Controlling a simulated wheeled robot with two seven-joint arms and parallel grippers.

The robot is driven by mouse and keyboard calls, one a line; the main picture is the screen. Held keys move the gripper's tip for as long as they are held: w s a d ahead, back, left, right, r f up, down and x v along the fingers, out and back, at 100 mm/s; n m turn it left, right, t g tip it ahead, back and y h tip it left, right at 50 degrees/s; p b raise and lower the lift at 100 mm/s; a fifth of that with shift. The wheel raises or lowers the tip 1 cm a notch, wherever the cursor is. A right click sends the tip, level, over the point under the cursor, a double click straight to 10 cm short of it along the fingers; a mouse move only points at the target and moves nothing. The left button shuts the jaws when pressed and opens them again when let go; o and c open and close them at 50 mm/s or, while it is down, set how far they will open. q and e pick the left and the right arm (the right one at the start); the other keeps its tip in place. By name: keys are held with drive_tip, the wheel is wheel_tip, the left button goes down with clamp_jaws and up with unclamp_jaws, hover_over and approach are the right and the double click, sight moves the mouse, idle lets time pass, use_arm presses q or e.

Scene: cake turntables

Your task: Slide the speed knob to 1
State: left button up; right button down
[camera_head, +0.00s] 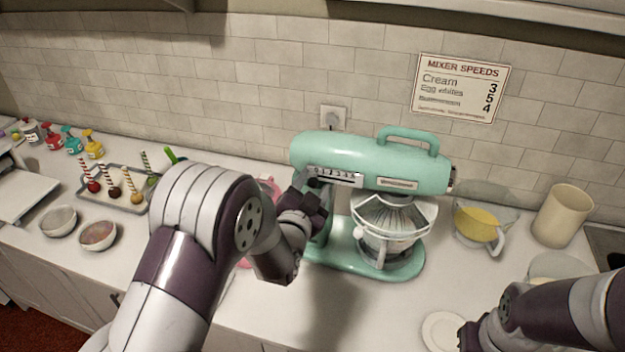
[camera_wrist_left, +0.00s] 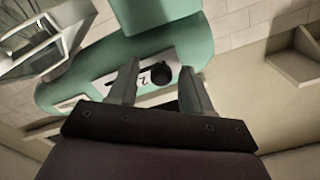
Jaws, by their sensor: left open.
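The teal stand mixer (camera_head: 360,158) stands on the counter by the wall. On its side is a white speed scale (camera_head: 345,180) with a row of numbers; the scale also shows in the left wrist view (camera_wrist_left: 128,82). The black speed knob (camera_wrist_left: 161,74) sits on a dark slot in that scale, with a 2 readable beside it. My left gripper (camera_head: 311,184) is open at the left end of the scale. In the left wrist view its fingertips (camera_wrist_left: 159,70) straddle the knob, which is nearer the right finger. In the head view the gripper largely hides the knob.
A glass-covered bowl (camera_head: 390,225) sits under the mixer head. A yellow-filled jug (camera_head: 478,228) and a cream canister (camera_head: 563,215) stand to the right. A tray of cake pops (camera_head: 125,200) is at left. My right gripper (camera_head: 470,335) is at the lower right. A mixer speeds sign (camera_head: 460,88) hangs above.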

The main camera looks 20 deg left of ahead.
use_arm(q)
drive_tip(key=shift+w+a, duration=0.15)
drive_tip(key=shift+w, duration=0.1)
drive_tip(key=shift+c, duration=0.4)
clamp_jaws()
drive_tip(key=shift+d+f+b, duration=0.1)
drive_tip(key=shift+d+b, duration=0.55)
drive_tip(key=shift+b, duration=0.1)
drive_tip(key=shift+d, duration=0.15)
drive_tip(key=shift+o, duration=0.4)
unclamp_jaws()
drive_tip(key=shift+s, duration=0.1)
drive_tip(key=shift+s, duration=0.1)
